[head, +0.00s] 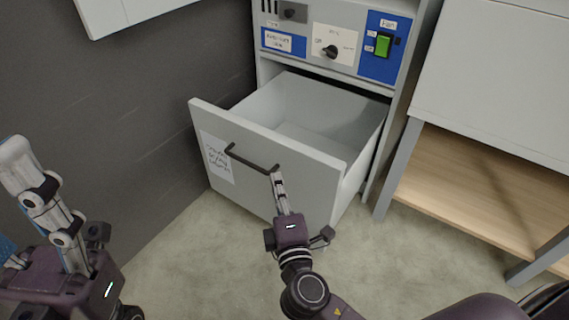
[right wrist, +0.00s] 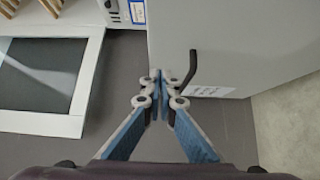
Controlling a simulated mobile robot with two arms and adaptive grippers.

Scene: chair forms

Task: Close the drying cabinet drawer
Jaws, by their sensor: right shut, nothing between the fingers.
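The drying cabinet drawer (head: 265,160) is pulled well out, and its inside looks empty. Its pale front has a dark bar handle (head: 250,160) and a handwritten label (head: 217,158). My right gripper (head: 276,177) is shut and empty, its tips at the handle's right end in the head view; I cannot tell whether they touch. In the right wrist view, the fingertips (right wrist: 164,76) are together beside the handle (right wrist: 191,72), near the drawer front (right wrist: 245,50). My left gripper (head: 14,200) is at the lower left, away from the drawer, its fingers spread and partly cut off.
The cabinet's control panel (head: 335,42) with knobs and a green switch is above the drawer. A grey table with a wooden shelf (head: 480,185) stands close on the right. A dark wall (head: 130,110) is on the left. The floor (head: 215,260) before the drawer is clear.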

